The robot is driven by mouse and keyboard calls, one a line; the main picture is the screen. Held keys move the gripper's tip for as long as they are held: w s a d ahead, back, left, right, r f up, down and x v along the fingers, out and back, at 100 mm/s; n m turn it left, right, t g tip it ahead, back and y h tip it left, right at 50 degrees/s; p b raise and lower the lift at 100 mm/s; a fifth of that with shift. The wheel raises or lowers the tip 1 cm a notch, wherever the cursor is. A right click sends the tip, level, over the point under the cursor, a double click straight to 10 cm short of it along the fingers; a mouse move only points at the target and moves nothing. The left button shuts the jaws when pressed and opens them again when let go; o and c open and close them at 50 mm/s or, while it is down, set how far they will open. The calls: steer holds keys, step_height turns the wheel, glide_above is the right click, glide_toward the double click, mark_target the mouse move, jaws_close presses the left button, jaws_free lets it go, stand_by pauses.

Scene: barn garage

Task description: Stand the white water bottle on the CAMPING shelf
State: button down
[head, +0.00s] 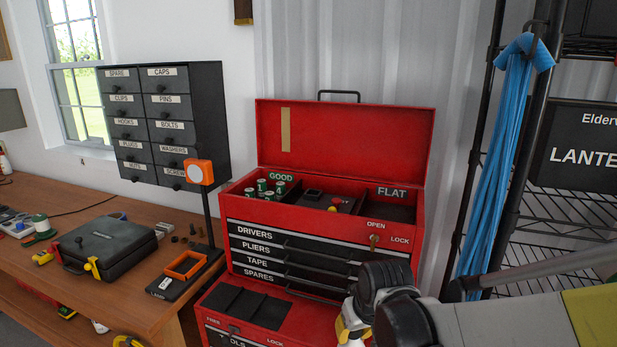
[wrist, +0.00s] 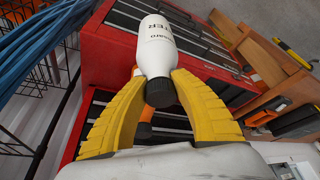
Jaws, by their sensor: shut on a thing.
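The white water bottle (wrist: 155,48) shows in the wrist view with dark lettering on its side and a dark cap toward my gripper. My gripper (wrist: 160,82) has its two yellow fingers closed on the bottle near the cap. The bottle looks tilted in that view, in front of the red toolbox. In the head view my gripper (head: 348,328) is low in the picture, in front of the toolbox, partly hidden by my arm. A black wire shelf rack (head: 560,200) stands at the right. No CAMPING label is readable in either view.
The open red toolbox (head: 345,140) stands in the middle, on a lower red chest (head: 250,305). A blue strap bundle (head: 497,160) hangs on the rack post. A dark sign (head: 585,150) reads "LANTE". A wooden workbench (head: 90,285) with a black case is at left.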

steer(key=s+d+f+m+b, duration=0.1)
steer(key=s+d+f+b, duration=0.1)
steer(key=f, duration=0.4)
steer(key=s+d+f+m+h+b, duration=0.1)
steer(key=s+d+f+m+b, duration=0.1)
steer(key=d+f+b, duration=0.2)
steer(key=shift+d+f, duration=1.55)
steer(key=shift+f, duration=0.15)
